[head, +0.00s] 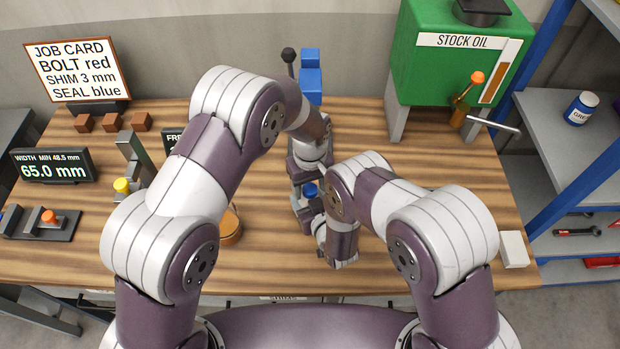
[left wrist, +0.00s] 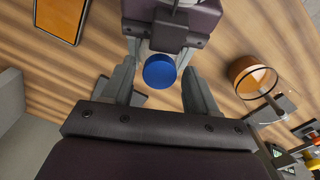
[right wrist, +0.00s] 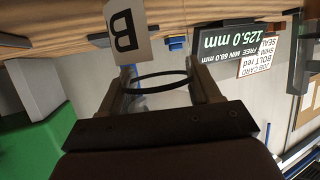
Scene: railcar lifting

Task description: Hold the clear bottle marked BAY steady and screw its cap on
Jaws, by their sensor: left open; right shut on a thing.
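The blue cap (head: 311,190) is near the middle of the bench in the head view. In the left wrist view the cap (left wrist: 160,71) lies between the two fingers of my left gripper (left wrist: 160,90), which are open with gaps on both sides. The clear bottle shows in the right wrist view by its white label with a "B" (right wrist: 126,37) and a dark ring. My right gripper (right wrist: 160,88) is shut on the bottle. The bottle body is hidden in the head view by my arms. I cannot tell how the cap sits on the bottle.
An amber round dish (head: 231,228) lies left of the grippers. A blue device with a black-knobbed lever (head: 311,85) stands behind them. The green stock oil tank (head: 450,65) is at the back right, and a white block (head: 514,249) lies at the right edge.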

